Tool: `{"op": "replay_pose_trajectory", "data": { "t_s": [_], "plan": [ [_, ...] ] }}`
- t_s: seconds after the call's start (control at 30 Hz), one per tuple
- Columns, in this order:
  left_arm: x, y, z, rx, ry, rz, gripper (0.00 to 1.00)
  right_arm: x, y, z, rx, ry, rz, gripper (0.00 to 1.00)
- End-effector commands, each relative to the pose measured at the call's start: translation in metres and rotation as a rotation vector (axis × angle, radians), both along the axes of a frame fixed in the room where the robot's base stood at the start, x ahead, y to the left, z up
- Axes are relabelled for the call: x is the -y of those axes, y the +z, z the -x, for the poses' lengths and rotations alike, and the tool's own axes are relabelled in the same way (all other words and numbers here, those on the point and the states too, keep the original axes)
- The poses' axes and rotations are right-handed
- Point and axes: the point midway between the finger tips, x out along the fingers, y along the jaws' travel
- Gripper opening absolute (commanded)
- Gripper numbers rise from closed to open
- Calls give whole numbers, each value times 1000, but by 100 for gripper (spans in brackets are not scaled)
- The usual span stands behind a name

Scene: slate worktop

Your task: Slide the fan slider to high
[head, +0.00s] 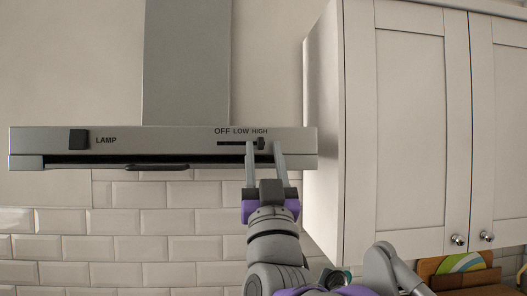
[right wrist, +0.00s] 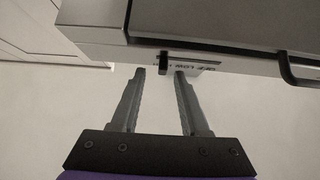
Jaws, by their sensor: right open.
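The fan slider is a small dark knob (head: 261,143) at the right end of its black slot, under the word HIGH on the range hood (head: 180,138). In the right wrist view the dark knob (right wrist: 164,57) stands out from the hood front, near and between the fingertips. My right gripper (head: 264,147) is open, with one finger to the left of the knob and one to its right. Whether a finger touches the knob I cannot tell. My left gripper is not in view.
A black lamp switch (head: 78,139) is on the hood's left side, and a dark handle (head: 157,167) is under its front edge. A white cabinet (head: 405,120) stands close on the right. A wooden rack with a green and white item (head: 462,264) is at lower right.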

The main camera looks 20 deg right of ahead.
Motion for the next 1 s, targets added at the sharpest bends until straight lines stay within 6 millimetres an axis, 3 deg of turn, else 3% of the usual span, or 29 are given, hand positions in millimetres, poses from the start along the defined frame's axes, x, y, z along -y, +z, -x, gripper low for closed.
{"op": "replay_pose_trajectory", "data": {
  "t_s": [0.2,0.4,1.0],
  "plan": [
    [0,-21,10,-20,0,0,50,-9,-38,32,-5,2,-1,45],
    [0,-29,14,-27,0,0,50,-15,-59,53,-4,1,-1,45],
    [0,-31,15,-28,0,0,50,-17,-65,61,-2,-1,-1,45]
  ]
}}
